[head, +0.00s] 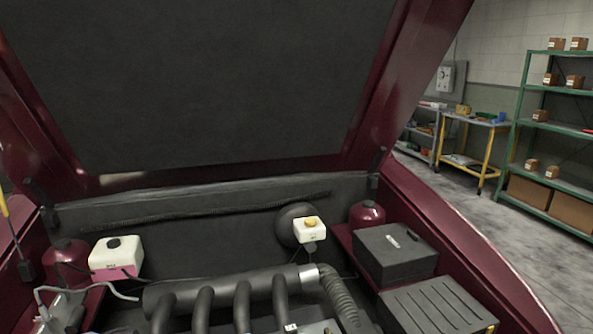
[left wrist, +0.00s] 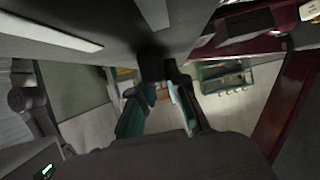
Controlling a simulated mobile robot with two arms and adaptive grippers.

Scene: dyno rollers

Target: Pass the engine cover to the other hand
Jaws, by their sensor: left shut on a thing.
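The head view looks into an open engine bay, and neither gripper shows there. In the left wrist view, my left gripper (left wrist: 158,85) has its two fingers closed together on a dark part at the edge of a dark grey panel with pale bars. This panel looks like the engine cover (left wrist: 110,22); it spans the upper left of that view and runs out of frame. The exact grip point is dark and hard to make out. I cannot pick out the cover in the head view. My right gripper is in neither view.
The raised hood (head: 200,80) hangs above. Green shelves (head: 548,120) stand at back right.

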